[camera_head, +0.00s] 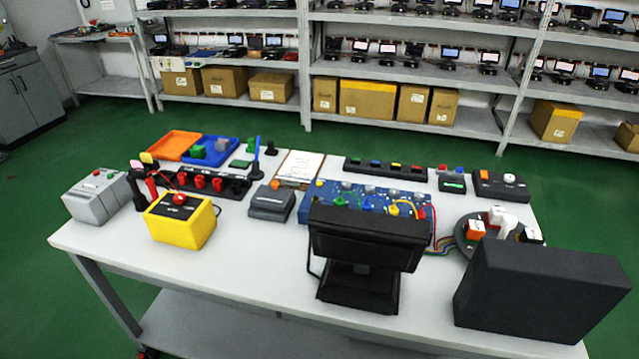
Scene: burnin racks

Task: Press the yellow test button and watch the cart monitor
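A white-topped cart (250,262) stands in the middle of the view. A black strip (362,169) near its back edge carries several small coloured buttons, one of them a yellow button (397,167). A yellow box (178,228) with a red knob on top stands at the front left. A black monitor (368,240) on a stand is at the front middle. Only a dark face of it shows, with no lit screen, and I cannot tell if this is its front or back. Neither of my grippers is in view.
A large black box (540,295) fills the front right corner. A blue circuit board (322,205) with coloured wires lies behind the monitor. A grey box (97,197), a blue tray (228,157) and an orange tray (172,145) are at left. Shelving (470,117) stands behind.

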